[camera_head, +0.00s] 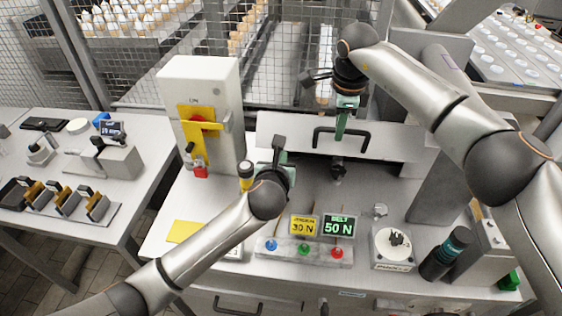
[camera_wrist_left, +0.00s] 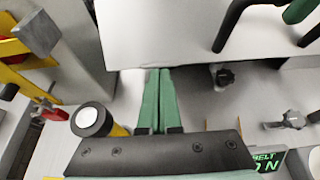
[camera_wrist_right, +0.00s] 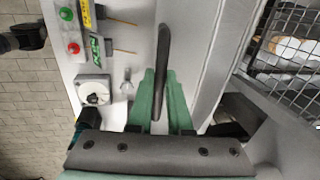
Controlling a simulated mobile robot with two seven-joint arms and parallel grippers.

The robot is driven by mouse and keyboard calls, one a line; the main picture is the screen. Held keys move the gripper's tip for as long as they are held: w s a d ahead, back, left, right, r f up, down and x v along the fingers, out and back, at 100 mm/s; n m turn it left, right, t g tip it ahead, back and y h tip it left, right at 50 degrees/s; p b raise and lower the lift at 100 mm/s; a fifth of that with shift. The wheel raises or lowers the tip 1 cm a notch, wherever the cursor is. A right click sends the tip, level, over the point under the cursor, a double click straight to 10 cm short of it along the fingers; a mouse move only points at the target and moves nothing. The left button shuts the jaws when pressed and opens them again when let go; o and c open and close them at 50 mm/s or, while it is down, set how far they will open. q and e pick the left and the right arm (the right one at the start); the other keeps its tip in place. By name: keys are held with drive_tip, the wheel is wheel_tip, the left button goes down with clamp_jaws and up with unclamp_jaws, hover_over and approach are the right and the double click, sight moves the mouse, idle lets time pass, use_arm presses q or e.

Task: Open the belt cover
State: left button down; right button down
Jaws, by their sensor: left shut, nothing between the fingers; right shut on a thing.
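The belt cover (camera_head: 395,140) is a pale grey panel across the back of the workbench, with a black bar handle (camera_head: 318,140). My right gripper (camera_head: 341,130) is shut on the handle from above. In the right wrist view, the dark handle (camera_wrist_right: 162,50) runs between the green fingers (camera_wrist_right: 155,85). My left gripper (camera_head: 281,158) is shut and empty, in front of the cover's left part. In the left wrist view, its green fingers (camera_wrist_left: 158,85) are together near the lower edge of the cover (camera_wrist_left: 160,35). A black knob (camera_wrist_left: 222,75) sits below the cover.
A white box with a yellow lockout lever (camera_head: 206,124) stands left of the cover. A yellow-and-black knob (camera_head: 246,172) is close to my left gripper. A wire mesh fence (camera_head: 300,55) stands behind.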

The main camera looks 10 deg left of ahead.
drive_tip(key=c, duration=1.3)
unclamp_jaws()
drive_tip(key=shift+w+d+f, duration=0.1)
drive_tip(key=shift+d+f, duration=0.15)
drive_tip(key=shift+f, duration=0.05)
drive_tip(key=o, duration=0.3)
drive_tip(key=shift+w+f, duration=0.15)
drive_tip(key=shift+w, duration=0.05)
drive_tip(key=shift+o, duration=0.7)
drive_tip(key=shift+a, duration=0.1)
use_arm(q)
drive_tip(key=shift+w+r, duration=0.2)
drive_tip(key=shift+w, duration=0.15)
use_arm(e)
drive_tip(key=shift+s, duration=0.1)
drive_tip(key=shift+a+r, duration=0.1)
drive_tip(key=shift+r, duration=0.1)
